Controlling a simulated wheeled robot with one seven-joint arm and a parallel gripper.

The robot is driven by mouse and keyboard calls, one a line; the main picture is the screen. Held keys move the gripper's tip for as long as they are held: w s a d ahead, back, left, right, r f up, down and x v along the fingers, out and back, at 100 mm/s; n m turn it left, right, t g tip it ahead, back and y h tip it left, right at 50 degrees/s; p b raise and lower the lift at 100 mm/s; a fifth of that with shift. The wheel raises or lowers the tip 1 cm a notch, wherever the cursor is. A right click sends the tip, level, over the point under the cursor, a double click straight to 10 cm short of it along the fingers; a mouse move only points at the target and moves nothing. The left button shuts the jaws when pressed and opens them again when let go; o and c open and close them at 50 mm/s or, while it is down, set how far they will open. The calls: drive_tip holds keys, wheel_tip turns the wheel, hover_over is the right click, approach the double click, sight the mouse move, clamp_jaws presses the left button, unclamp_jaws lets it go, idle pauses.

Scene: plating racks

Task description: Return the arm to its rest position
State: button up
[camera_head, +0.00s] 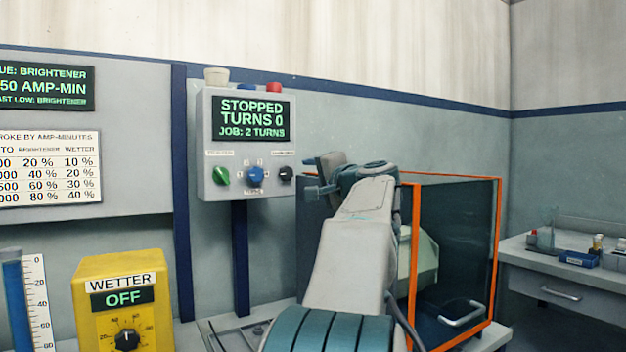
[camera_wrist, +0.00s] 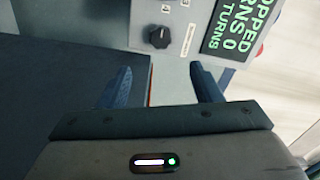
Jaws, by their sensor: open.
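My gripper (camera_head: 312,178) is raised in front of the grey control box (camera_head: 205,135), to the right of its knobs. My arm comes up from the bottom of the head view, and its upper end covers part of the orange-framed enclosure (camera_head: 414,250). In the wrist view the two blue fingers of my gripper (camera_wrist: 162,86) stand apart with nothing between them. The box's black knob (camera_wrist: 159,37) shows beyond the fingers, apart from them. The box's screen (camera_head: 251,118) reads STOPPED, TURNS 0, JOB: 2 TURNS.
A yellow WETTER box (camera_head: 150,262) reading OFF stands at the lower left. The dark clear-walled enclosure is close to my arm on the right, with a handle (camera_head: 462,313). A side bench (camera_head: 530,262) with small bottles and a blue tray (camera_head: 578,258) stands far right.

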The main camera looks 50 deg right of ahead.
idle(0.3)
drive_tip(key=w+a+f+n+g+y+p, duration=0.2)
drive_tip(key=w+a+f+y+p, duration=0.15)
drive_tip(key=a, duration=0.45)
drive_tip(key=w+a+f+n+g+y+p, duration=0.2)
drive_tip(key=w+a+n+p, duration=0.15)
drive_tip(key=a, duration=0.45)
drive_tip(key=s+a+f+n+g+y+p, duration=0.1)
drive_tip(key=s+a+f+n+g+p, duration=0.2)
drive_tip(key=a, duration=0.5)
drive_tip(key=s+a+f+n+g+y+p, duration=0.1)
drive_tip(key=a+f+p, duration=0.25)
drive_tip(key=a, duration=0.45)
drive_tip(key=s+a+f+n+g+h+p, duration=0.1)
drive_tip(key=s+a+f+n+g+p, duration=0.2)
drive_tip(key=s, duration=0.5)
drive_tip(key=s+a+f+n+g+h+p, duration=0.1)
drive_tip(key=s+a+f+n+g+p, duration=0.2)
drive_tip(key=s+a+f+n+p, duration=0.2)
drive_tip(key=s+a+p, duration=0.1)
drive_tip(key=s+a, duration=0.2)
drive_tip(key=s, duration=0.1)
drive_tip(key=shift+a+f+n+p, duration=0.15)
drive_tip(key=shift+f+n+p, duration=0.1)
drive_tip(key=shift+n+p, duration=0.1)
